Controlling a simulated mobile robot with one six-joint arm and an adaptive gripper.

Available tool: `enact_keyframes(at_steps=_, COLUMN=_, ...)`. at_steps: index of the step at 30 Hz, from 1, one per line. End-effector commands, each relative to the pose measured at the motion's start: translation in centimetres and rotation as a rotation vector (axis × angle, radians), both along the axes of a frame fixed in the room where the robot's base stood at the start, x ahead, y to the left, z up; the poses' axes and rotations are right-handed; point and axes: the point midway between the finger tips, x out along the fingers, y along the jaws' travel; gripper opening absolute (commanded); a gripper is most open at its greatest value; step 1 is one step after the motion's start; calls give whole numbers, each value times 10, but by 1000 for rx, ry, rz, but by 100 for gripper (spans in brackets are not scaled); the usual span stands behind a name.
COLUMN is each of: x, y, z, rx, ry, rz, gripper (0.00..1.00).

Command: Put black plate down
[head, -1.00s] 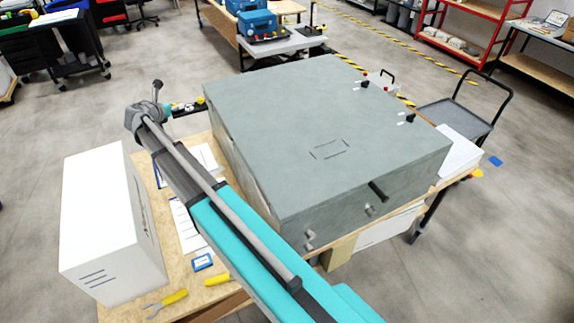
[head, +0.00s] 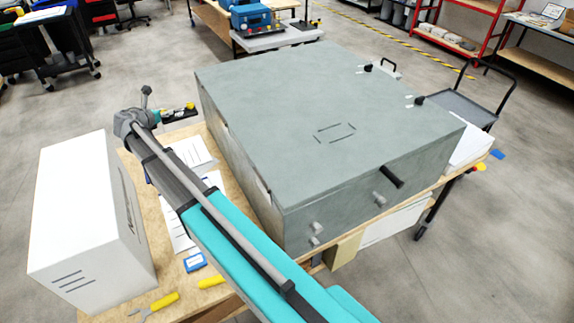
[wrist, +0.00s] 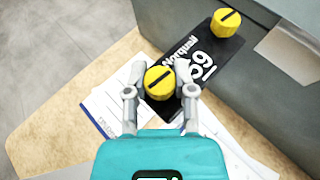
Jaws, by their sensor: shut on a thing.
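The black plate (wrist: 203,62) has white lettering "Norquall 69" and two yellow knobs. My gripper (wrist: 160,76) is shut on the near yellow knob (wrist: 160,84) of the plate. The other knob (wrist: 226,22) is free at the far end. The plate lies over white papers on the wooden table, beside the grey cabinet wall; whether it touches the table I cannot tell. In the head view, the plate (head: 180,114) shows edge-on beside the cabinet's back left corner, with my gripper (head: 150,114) at its left.
The large grey cabinet (head: 320,120) fills much of the table. A white box (head: 85,220) stands at the left. Papers (head: 192,153), a blue card (head: 194,262) and yellow-handled tools (head: 163,301) lie on the wooden tabletop (head: 160,195) between them.

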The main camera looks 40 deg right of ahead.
Motion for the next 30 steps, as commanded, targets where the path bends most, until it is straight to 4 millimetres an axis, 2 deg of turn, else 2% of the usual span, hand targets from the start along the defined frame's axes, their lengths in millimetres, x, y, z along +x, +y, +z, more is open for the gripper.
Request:
enact_keyframes(at_steps=1, x=0, y=-3, z=-17, rx=0, ry=0, rz=-3, gripper=0)
enact_keyframes(at_steps=12, x=-2, y=-12, z=-78, rx=0, ry=0, rz=-15, gripper=0)
enact_keyframes(at_steps=30, x=-3, y=-15, z=-175, rx=0, ry=0, rz=-18, gripper=0)
